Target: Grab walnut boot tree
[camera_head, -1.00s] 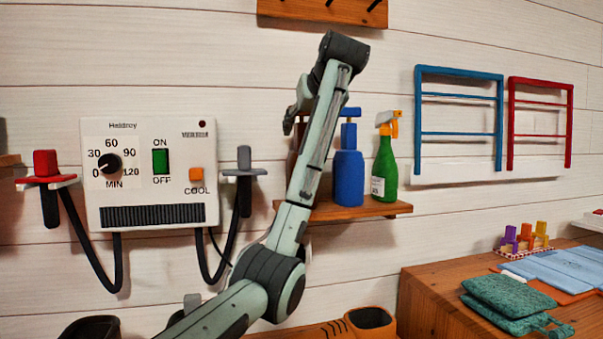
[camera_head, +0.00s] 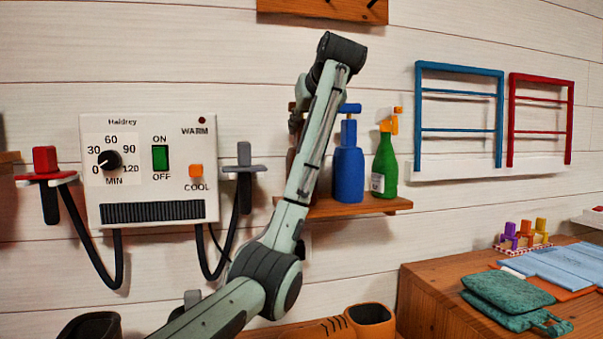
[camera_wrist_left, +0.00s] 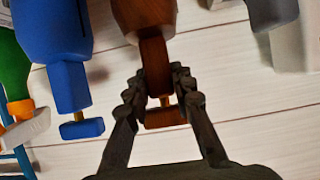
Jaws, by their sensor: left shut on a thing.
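A glossy brown, bottle-shaped thing (camera_wrist_left: 146,18) with a narrower neck and a small knob shows in the left wrist view. It appears upside down there, and I cannot tell that it is a boot tree. In the left wrist view my left gripper (camera_wrist_left: 160,82) has its two dark fingers closed on its neck. In the head view my left arm hides most of the brown thing (camera_head: 290,163), which is at the left end of the wall shelf (camera_head: 350,209). My left gripper (camera_head: 295,118) is mostly hidden by the arm there. My right gripper is not in view.
A blue pump bottle (camera_head: 348,172) and a green spray bottle (camera_head: 385,168) stand to the right on the shelf. A white dryer panel (camera_head: 155,185) hangs to the left. An orange-brown shoe (camera_head: 370,318) is below. A wooden cabinet (camera_head: 430,290) stands at right.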

